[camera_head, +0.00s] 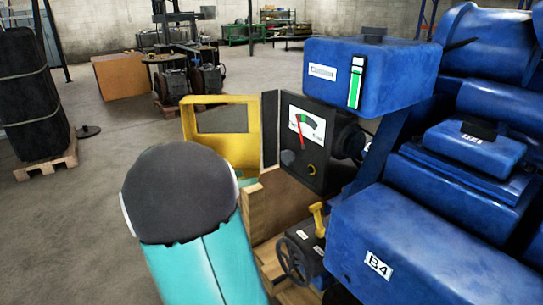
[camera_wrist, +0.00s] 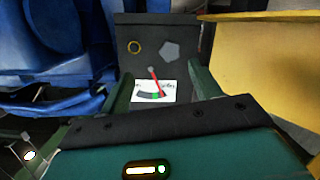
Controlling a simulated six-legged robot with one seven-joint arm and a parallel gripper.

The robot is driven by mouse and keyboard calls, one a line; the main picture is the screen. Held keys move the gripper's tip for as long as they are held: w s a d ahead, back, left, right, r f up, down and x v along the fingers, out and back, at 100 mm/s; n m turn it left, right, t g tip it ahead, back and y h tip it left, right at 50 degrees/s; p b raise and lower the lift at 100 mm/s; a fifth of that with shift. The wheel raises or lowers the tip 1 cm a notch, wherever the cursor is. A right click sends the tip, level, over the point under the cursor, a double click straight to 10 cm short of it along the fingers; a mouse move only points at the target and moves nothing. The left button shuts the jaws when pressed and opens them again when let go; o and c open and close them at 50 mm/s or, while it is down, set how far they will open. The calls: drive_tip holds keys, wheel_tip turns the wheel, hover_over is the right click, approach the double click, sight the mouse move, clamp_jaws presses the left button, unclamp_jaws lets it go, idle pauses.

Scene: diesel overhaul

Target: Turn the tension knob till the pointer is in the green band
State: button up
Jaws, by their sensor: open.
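A black gauge box (camera_head: 322,150) stands beside the blue machinery in the head view. Its white dial (camera_head: 314,126) has a red pointer (camera_head: 301,130) and a small green band (camera_head: 306,118); the tip appears just left of the green.
A yellow framed panel (camera_head: 220,102) stands left of the gauge box. A blue box (camera_head: 385,75) overhangs it at right. A handwheel (camera_head: 294,261) and a yellow lever (camera_head: 319,219) sit below. My teal arm covers the lower middle. Open floor lies to the left.

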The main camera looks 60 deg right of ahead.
drive_tip(key=m+g+h, duration=0.1)
drive_tip(key=m+h, duration=0.1)
approach(285, 157)
drive_tip(key=x, duration=1)
drive_tip(key=c, duration=1)
drive_tip(key=shift+o, duration=0.2)
drive_tip(key=shift+n, duration=0.3)
